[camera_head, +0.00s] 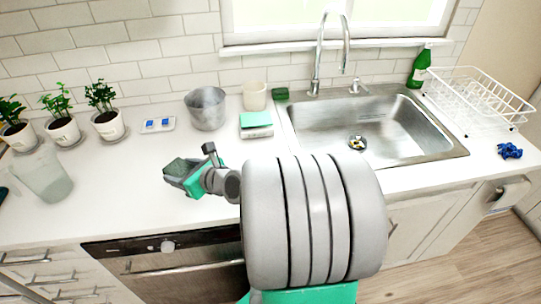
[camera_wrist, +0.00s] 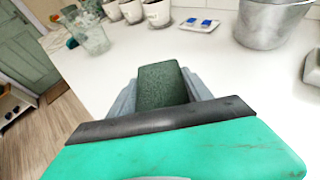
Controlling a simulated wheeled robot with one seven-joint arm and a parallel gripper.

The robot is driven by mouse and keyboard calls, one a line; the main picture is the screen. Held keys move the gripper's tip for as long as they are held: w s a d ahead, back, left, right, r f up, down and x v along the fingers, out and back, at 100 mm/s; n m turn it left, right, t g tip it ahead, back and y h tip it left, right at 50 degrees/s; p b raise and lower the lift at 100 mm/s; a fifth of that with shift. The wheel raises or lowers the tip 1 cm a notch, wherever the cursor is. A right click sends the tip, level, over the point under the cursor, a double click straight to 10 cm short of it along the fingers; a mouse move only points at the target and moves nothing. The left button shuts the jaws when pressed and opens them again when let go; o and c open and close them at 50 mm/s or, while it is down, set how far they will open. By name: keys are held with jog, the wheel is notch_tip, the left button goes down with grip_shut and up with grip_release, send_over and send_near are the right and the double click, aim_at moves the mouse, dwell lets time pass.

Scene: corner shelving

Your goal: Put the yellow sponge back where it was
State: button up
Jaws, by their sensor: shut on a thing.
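My gripper (camera_head: 182,170) is shut on a sponge (camera_wrist: 162,84) and holds it over the white counter (camera_wrist: 105,62). The held sponge shows only a dark green face in the wrist view; no yellow side shows. It also appears dark green in the head view (camera_head: 178,165). Another small dark green block (camera_head: 280,93), perhaps a sponge, lies at the back left corner of the sink (camera_head: 350,125). I cannot make out any yellow on it.
Potted plants (camera_head: 61,126) stand at the back left, near a clear glass vessel (camera_head: 44,177). A small tray with blue pieces (camera_head: 158,125), a metal pot (camera_head: 206,108), a beige cup (camera_head: 254,96) and a teal-topped box (camera_head: 256,124) stand behind my gripper. The front counter is clear.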

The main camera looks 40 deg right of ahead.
jog(key=s+d+r+m+h+p, duration=0.2)
jog(key=s+d+r+h+p, duration=0.1)
jog(key=s+d, duration=0.5)
jog(key=s+d+r+m+h+p, duration=0.2)
jog(key=s+d+r+m+p, duration=0.15)
jog(key=s+d, duration=0.5)
jog(key=shift+n+h, duration=0.3)
jog(key=shift+n, duration=0.05)
jog(key=w+d+f, duration=0.2)
jog(key=w+f, duration=0.1)
jog(key=w+d+f, duration=0.3)
jog(key=w, duration=0.1)
jog(key=w+d+f+b, duration=0.1)
jog(key=w+d+f, duration=0.2)
jog(key=w, duration=0.1)
jog(key=shift+w+d+f, duration=0.1)
jog(key=shift+w+f, duration=0.15)
jog(key=shift+f, duration=0.15)
notch_tip(320, 180, down, 3)
jog(key=shift+d+f, duration=0.1)
jog(key=o, duration=1.4)
jog(key=shift+o, duration=0.2)
